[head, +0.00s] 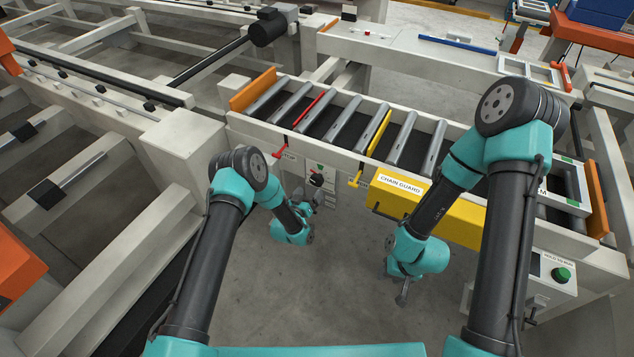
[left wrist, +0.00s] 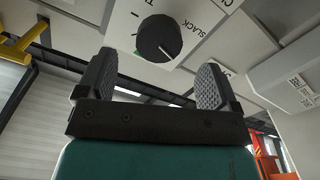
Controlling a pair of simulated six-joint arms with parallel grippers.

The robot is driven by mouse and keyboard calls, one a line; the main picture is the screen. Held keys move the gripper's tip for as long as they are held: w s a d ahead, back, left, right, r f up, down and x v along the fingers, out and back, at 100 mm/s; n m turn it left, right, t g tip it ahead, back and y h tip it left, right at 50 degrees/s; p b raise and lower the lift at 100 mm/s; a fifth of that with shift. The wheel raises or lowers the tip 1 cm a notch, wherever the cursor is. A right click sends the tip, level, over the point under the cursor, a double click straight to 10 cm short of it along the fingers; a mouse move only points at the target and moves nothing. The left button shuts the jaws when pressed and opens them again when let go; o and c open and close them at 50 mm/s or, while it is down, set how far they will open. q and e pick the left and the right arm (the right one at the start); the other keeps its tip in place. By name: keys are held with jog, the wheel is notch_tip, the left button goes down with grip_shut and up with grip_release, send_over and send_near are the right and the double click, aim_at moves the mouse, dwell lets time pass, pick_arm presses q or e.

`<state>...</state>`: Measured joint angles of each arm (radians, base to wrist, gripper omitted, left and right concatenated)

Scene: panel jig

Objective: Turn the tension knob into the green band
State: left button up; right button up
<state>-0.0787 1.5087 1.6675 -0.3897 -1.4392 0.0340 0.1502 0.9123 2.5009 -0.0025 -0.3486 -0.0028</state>
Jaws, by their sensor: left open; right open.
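The tension knob (head: 316,180) is black and round on a pale panel under the conveyor's front rail. In the left wrist view the knob (left wrist: 158,38) has a white pointer line toward the lower right of the picture, with "SLACK" printed to its right. My right gripper (head: 403,292) is open and empty, low below the yellow chain guard.
The yellow chain guard (head: 440,212) juts out right of the knob panel. A red lever (head: 282,152) and a yellow lever (head: 356,178) hang from the rail above. A green button box (head: 560,275) is at right. Bare floor (head: 340,270) lies between the arms.

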aim_at(315, 183)
pick_arm(q)
jog(key=shift+x, duration=3.6)
jog(key=shift+r, duration=0.1)
jog(key=shift+c, duration=0.4)
jog(key=c, duration=0.9)
jog(key=shift+o, duration=0.2)
jog(key=shift+m, duration=0.4)
jog(key=m, duration=0.6)
jog(key=shift+a, duration=0.2)
jog(key=m, duration=0.3)
jog(key=shift+m, duration=0.3)
jog(key=shift+w+a+r+m, duration=0.1)
jog(key=shift+m, duration=1.8)
